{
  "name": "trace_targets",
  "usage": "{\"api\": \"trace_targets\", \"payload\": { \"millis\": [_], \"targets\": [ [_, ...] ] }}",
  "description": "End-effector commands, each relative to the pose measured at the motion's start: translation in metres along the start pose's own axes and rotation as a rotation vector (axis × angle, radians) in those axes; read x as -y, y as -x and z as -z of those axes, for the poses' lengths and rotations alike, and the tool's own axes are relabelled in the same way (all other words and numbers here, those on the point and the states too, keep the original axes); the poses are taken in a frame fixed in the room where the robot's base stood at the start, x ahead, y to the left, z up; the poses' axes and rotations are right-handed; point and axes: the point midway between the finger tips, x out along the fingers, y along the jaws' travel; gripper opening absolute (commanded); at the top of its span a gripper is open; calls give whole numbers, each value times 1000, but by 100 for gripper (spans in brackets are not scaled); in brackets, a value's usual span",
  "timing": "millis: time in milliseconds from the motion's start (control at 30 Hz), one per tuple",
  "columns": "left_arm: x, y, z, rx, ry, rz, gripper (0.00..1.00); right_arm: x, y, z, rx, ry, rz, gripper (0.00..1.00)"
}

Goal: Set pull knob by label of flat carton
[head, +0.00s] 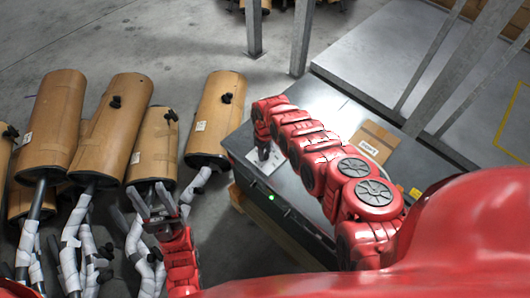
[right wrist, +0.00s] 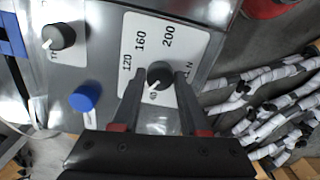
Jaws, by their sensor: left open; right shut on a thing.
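A black knob with a white pointer (right wrist: 158,76) sits on a white dial plate (right wrist: 190,50) marked 120, 160 and 200. My right gripper (right wrist: 157,88) is shut on this knob, one finger on each side; the pointer is directed to the lower left. In the head view the right gripper (head: 264,152) reaches down onto the grey machine top, mostly hiding the knob. A flat brown carton (head: 376,137) with a white label (head: 370,148) lies on the machine top, right of my right arm; the label text is too small to read. My left gripper (head: 158,210) is open and empty near the mufflers.
A second black knob (right wrist: 60,37) and a blue button (right wrist: 85,97) are on the same panel. Several brown-wrapped mufflers (head: 215,115) with white-wrapped pipes stand left of the machine (head: 290,205). Grey metal posts (head: 302,35) rise behind it. Concrete floor is clear at the upper left.

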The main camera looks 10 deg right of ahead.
Motion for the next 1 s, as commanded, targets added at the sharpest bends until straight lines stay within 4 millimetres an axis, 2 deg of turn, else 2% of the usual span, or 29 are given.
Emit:
{"api": "trace_targets", "payload": {
  "millis": [500, 1000],
  "targets": [
    [-1, 24, -4, 0, 0, 0, 50, -1, -2, 0, 0, 413, -1, 0],
    [-2, 32, -5, 0, 0, 0, 50, -1, 0, 0, 0, 548, -1, 0]
  ]
}}
